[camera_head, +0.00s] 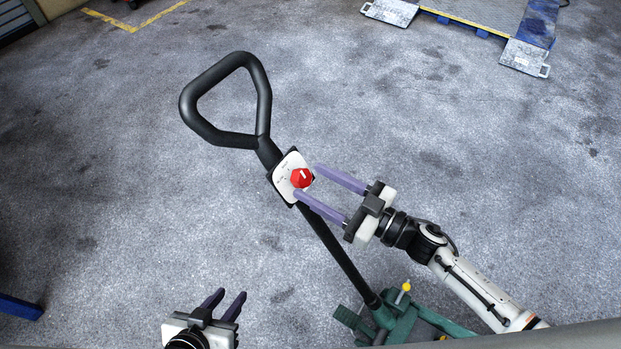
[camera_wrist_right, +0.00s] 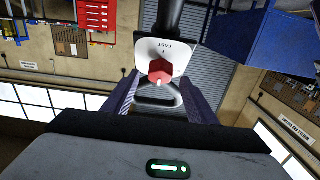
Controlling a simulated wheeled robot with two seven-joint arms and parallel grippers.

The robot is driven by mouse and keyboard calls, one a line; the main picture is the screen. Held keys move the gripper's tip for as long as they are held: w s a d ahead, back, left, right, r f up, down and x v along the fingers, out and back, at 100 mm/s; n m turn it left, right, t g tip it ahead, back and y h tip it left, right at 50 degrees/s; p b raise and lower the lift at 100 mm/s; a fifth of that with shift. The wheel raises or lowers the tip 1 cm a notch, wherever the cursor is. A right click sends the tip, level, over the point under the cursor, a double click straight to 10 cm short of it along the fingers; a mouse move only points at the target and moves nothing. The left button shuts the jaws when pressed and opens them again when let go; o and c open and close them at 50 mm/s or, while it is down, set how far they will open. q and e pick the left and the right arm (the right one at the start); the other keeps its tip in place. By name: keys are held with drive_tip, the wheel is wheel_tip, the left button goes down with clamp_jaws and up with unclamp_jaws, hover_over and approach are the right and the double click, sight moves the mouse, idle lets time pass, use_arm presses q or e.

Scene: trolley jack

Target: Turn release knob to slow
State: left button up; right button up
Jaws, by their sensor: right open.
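The red release knob (camera_head: 301,177) sits on a white plate (camera_head: 287,168) on the shaft of the jack handle, below the black loop grip (camera_head: 190,100). A white mark shows on the knob. My right gripper (camera_head: 305,180) is open, its purple fingers reaching from the right to either side of the knob, apart from each other. In the right wrist view the red knob (camera_wrist_right: 160,70) shows between the two fingers, with the word FAST on the plate (camera_wrist_right: 178,47). I cannot tell whether a finger touches it. My left gripper (camera_head: 228,297) is open and empty at the bottom left.
The green jack body (camera_head: 400,318) with a yellow-topped part (camera_head: 406,286) stands at the bottom right under my right arm. A blue lift platform (camera_head: 535,25) lies at the top right. The floor around the handle is clear.

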drive_tip(key=shift+x, duration=1.05)
drive_tip(key=shift+c, duration=0.3)
drive_tip(key=c, duration=1)
